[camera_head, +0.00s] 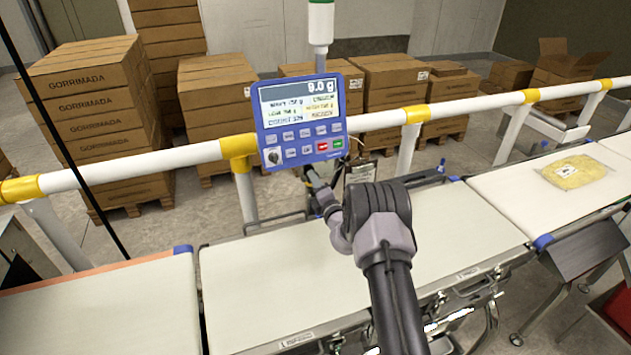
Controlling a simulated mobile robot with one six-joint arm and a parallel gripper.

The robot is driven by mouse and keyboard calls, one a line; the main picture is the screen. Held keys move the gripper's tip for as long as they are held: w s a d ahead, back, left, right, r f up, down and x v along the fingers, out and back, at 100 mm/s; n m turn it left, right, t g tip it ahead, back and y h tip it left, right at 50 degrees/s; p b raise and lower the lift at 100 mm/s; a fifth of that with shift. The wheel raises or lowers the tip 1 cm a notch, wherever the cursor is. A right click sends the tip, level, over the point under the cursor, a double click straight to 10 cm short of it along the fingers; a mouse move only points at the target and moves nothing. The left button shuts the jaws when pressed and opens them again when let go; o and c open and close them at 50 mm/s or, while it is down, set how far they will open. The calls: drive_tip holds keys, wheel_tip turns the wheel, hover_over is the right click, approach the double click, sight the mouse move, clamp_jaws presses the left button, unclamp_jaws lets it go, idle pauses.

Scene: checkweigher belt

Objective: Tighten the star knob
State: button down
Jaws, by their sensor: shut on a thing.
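My arm reaches over the weighing belt to the bracket under the blue display unit (301,118). My gripper (314,180) is small in this view, at the post just below the display's lower edge. It is shut on the star knob, which is too small and too covered by the gripper to make out. How far the knob is turned cannot be seen.
A white and yellow guard rail (190,155) runs behind the belts. The pale weighing belt (270,275) lies under my arm. A yellow bag (574,171) lies on the right belt (510,185). Stacked cartons (95,120) stand behind the rail. A stack light (320,25) rises behind the display.

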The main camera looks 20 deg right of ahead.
drive_tip(key=m+p, duration=0.1)
drive_tip(key=m, duration=0.4)
drive_tip(key=shift+m, duration=0.4)
idle(0.4)
drive_tip(key=c, duration=0.9)
unclamp_jaws()
drive_tip(key=s+p, duration=0.3)
drive_tip(key=s, duration=1.4)
drive_tip(key=shift+s, duration=0.25)
